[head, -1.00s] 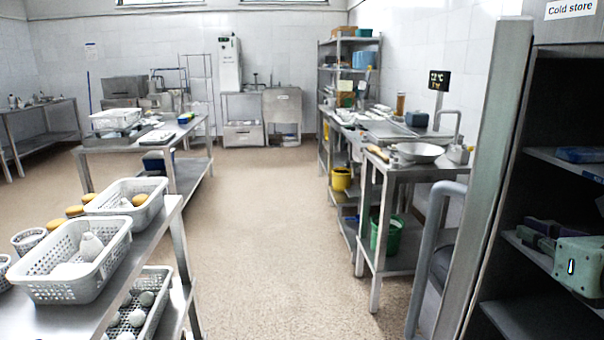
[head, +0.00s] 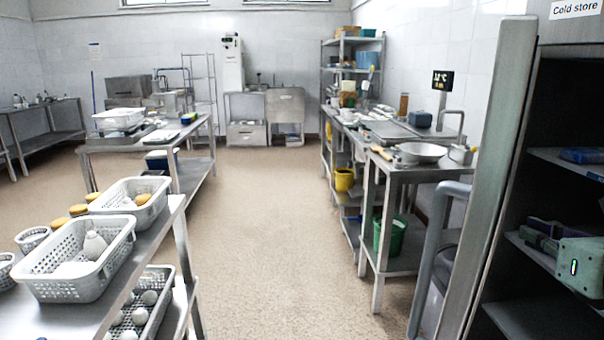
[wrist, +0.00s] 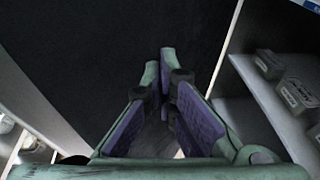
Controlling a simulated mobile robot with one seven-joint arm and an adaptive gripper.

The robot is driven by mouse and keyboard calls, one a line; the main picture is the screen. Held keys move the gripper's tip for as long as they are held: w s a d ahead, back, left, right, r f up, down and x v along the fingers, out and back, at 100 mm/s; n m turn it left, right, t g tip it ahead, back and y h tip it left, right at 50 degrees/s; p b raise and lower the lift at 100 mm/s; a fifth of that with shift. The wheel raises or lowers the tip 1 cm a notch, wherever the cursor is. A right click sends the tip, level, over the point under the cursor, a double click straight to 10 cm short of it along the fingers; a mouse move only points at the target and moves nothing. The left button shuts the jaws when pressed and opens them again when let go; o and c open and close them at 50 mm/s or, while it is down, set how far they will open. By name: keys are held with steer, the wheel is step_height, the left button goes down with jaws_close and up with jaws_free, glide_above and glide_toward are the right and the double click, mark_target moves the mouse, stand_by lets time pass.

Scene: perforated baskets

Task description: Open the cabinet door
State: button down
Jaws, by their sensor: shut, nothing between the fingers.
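The cabinet, labelled "Cold store" (head: 577,8), stands at the right of the head view with its dark inside and shelves showing. Its door (head: 490,170) stands swung open, seen nearly edge-on, with a grey bar handle (head: 432,250) on its left, outer side. My gripper (head: 537,233), green with purple pads, is at the cabinet opening, right of the door, in front of the shelves. In the wrist view my gripper (wrist: 166,62) is shut and empty, pointing at a dark panel (wrist: 100,50). I cannot tell whether it touches the panel.
Cabinet shelves (wrist: 270,120) with small boxes (wrist: 298,96) lie right of my gripper. A steel table (head: 160,235) with white perforated baskets (head: 75,262) stands at left. A steel counter (head: 400,180) with a bowl is beyond the door. The floor (head: 270,230) between is clear.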

steer(key=w+a+b, duration=0.7)
steer(key=w+a, duration=0.9)
steer(key=w+a+p, duration=0.1)
steer(key=w+a, duration=0.3)
steer(key=w, duration=1)
steer(key=w+a+p, duration=0.1)
steer(key=w+a, duration=0.4)
steer(key=w, duration=0.9)
steer(key=shift+w, duration=0.3)
stand_by(0.6)
steer(key=shift+s+a, duration=0.1)
steer(key=shift+s, duration=0.05)
